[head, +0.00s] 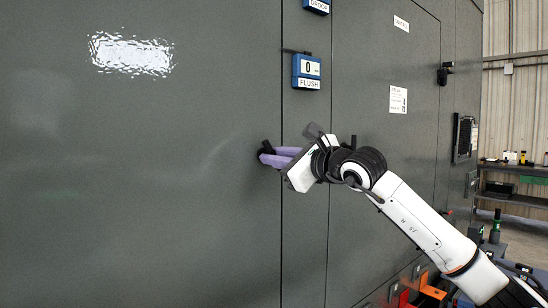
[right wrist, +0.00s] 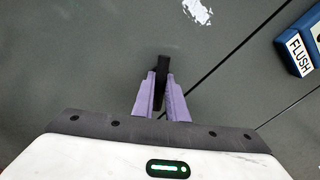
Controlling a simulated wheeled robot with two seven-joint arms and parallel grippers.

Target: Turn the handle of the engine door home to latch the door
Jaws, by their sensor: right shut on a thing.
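The engine door is the large dark grey panel (head: 150,190) on the left of the head view, and it lies about level with the panel beside it at the seam. Its black handle (head: 267,147) sits close to the door's right edge and is mostly hidden by the gripper. My right gripper (head: 272,157) has purple fingers, which are shut on the handle. In the right wrist view the handle (right wrist: 163,66) stands up between the two fingers (right wrist: 160,97), its far end sticking out past their tips. My left gripper is not in view.
A blue FLUSH gauge (head: 307,71) reading 0 is mounted above right of the handle. A black latch-like fitting (head: 444,74) and a dark panel box (head: 464,138) stick out farther right. Shelves (head: 515,180) stand at the far right.

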